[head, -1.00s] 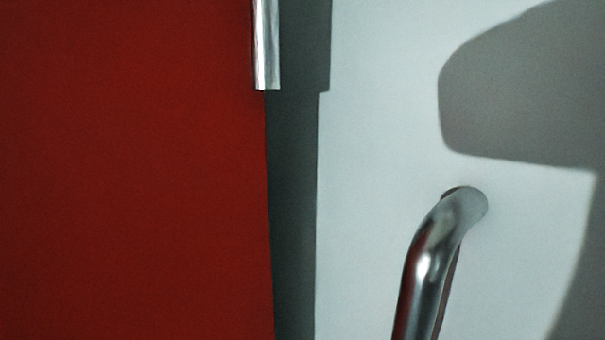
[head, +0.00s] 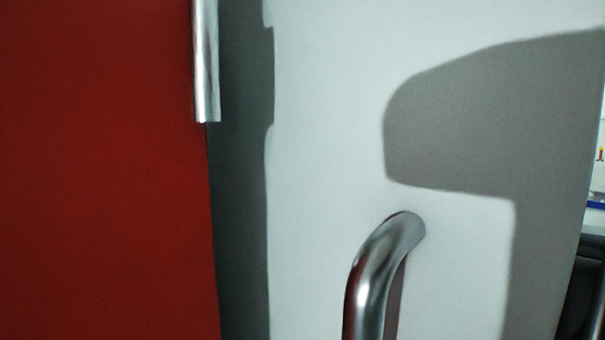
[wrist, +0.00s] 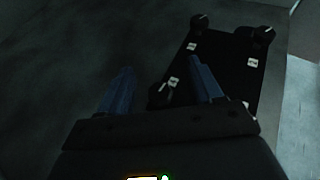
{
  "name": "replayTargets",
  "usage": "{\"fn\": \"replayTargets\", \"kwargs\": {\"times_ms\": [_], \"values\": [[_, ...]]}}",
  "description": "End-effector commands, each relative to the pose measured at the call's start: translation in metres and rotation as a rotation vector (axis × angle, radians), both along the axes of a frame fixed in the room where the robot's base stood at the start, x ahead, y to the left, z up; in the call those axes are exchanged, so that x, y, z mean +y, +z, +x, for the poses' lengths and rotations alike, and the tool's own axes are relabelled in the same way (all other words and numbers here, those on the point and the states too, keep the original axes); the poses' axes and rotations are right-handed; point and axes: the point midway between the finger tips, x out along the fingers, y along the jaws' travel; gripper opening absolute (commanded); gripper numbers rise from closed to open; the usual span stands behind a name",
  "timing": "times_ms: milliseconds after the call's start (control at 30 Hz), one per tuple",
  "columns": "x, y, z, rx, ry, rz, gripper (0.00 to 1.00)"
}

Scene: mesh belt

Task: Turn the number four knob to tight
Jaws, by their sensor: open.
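In the wrist view a dark panel (wrist: 222,70) lies beyond and to the right of my gripper (wrist: 161,66). It carries dark knobs: one at the upper left (wrist: 199,22), one at the upper right (wrist: 262,36) and one at the lower left (wrist: 160,93). White labels sit by them, too small to read, so I cannot tell which is number four. My gripper's two blue fingers are spread apart with nothing seen held. The lower-left knob shows between the fingers, close to the right one; I see no clear contact. The right finger hides part of the panel.
In the head view a red panel (head: 100,180) with a metal strip (head: 206,60) fills the left. A pale wall or door (head: 320,120) with a bent metal handle (head: 375,275) stands to the right, with a shadow on it. Dark objects show at the far right edge.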

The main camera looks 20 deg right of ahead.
Motion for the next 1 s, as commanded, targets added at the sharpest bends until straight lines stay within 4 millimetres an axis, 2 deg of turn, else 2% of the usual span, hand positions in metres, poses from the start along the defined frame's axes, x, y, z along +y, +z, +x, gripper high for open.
{"fn": "replayTargets", "kwargs": {"times_ms": [33,100,500,700,1000], "values": [[-0.013,0.002,-0.005,-0.001,-0.005,0.002,0.65],[-0.024,0.01,-0.011,-0.001,-0.006,0.003,0.65],[-0.081,0.051,-0.046,0.0,-0.004,0.0,0.65],[-0.092,0.06,-0.053,0.002,-0.003,0.001,0.65],[-0.094,0.062,-0.054,0.002,-0.003,0.0,0.65]]}}
